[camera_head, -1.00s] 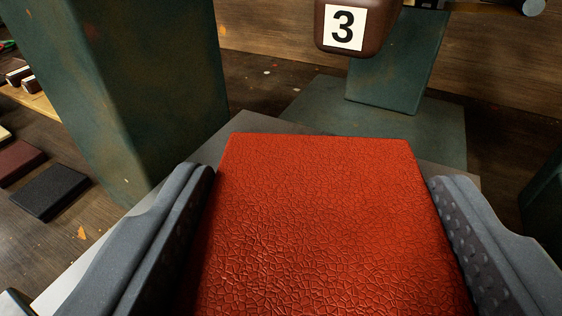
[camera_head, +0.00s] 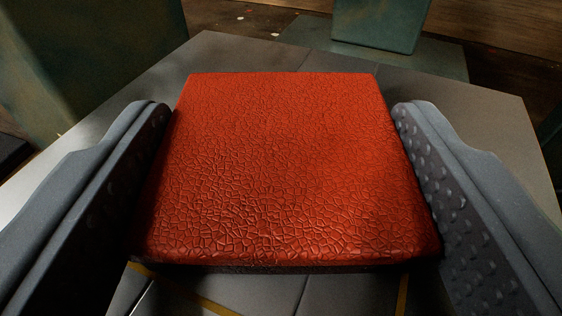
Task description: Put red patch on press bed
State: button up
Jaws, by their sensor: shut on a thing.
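The red patch (camera_head: 285,165) is a square of cracked red leather with a dark underside edge. It lies flat between the two fingers of my gripper (camera_head: 282,165), which is shut on its left and right sides. The press bed (camera_head: 450,110) is a grey metal plate under and around the patch, with seams and yellow lines showing near the front. The patch is over the bed; I cannot tell whether it touches it.
A green post (camera_head: 90,60) stands at the left beside the bed. Another green upright (camera_head: 380,25) stands behind the bed on a green base. A dark wooden floor (camera_head: 235,18) shows at the back.

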jog(key=o, duration=1.1)
jog(key=shift+c, duration=0.2)
jog(key=s+r+p, duration=0.1)
jog(key=s+r, duration=0.1)
jog(key=s, duration=1)
jog(key=shift+d, duration=0.3)
jog(key=s+d+r+y, duration=0.15)
jog(key=d+r, duration=0.25)
jog(key=r, duration=0.7)
jog(key=s+d+r+y, duration=0.1)
jog(key=s+d+r, duration=0.25)
jog(key=r, duration=0.85)
jog(key=s+d+r+h, duration=0.3)
jog(key=s+d+r, duration=1.2)
jog(key=s, duration=0.2)
jog(key=shift+s+d+r+g, duration=0.15)
jog(key=shift+s+r+g, duration=0.15)
jog(key=shift+s+g, duration=0.1)
